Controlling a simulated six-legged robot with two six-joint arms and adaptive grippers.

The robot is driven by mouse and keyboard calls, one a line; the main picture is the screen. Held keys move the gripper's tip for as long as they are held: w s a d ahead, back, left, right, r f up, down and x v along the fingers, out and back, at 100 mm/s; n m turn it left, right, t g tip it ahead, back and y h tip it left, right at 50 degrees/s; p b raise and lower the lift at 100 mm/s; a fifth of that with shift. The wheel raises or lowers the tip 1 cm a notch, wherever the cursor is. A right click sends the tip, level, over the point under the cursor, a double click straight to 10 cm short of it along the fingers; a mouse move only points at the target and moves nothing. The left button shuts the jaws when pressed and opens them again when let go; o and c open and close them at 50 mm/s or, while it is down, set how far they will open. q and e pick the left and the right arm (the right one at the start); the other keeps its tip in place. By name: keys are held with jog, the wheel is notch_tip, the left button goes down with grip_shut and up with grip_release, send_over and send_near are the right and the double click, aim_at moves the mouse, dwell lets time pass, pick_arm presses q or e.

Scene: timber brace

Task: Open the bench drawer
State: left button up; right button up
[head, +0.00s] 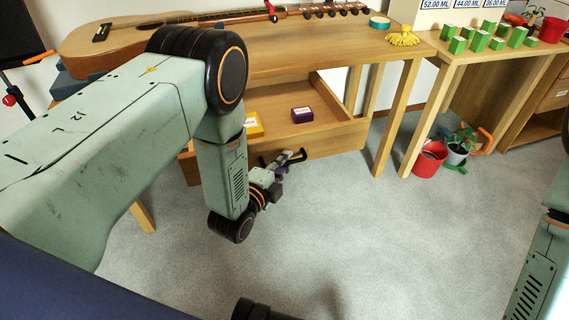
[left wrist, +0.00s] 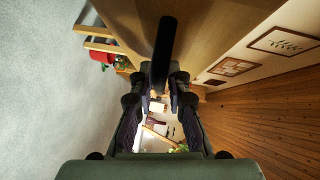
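The bench drawer (head: 345,138) is under the wooden bench (head: 300,48) and stands out from it, so its inside shows. A yellow box (head: 253,126) and a purple box (head: 302,114) lie in it. My left gripper (head: 288,160) is at the drawer's front face, low over the floor. In the left wrist view a dark bar handle (left wrist: 164,45) runs between the fingers of my left gripper (left wrist: 160,85), which appear closed on it. The exact contact is hard to see. My right gripper is out of view; only part of the right arm shows.
A guitar (head: 125,42), blue tape roll (head: 379,22) and yellow brush (head: 402,37) lie on the bench. Another table (head: 450,57) with several green blocks stands at right. A red pot (head: 430,158) is on the floor. Grey floor (head: 370,240) before the drawer is clear.

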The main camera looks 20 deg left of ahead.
pick_arm(q)
jog(key=shift+s, duration=0.15)
jog(key=shift+s, duration=0.25)
jog(key=v, duration=1.1)
jog(key=shift+s+a+r, duration=0.1)
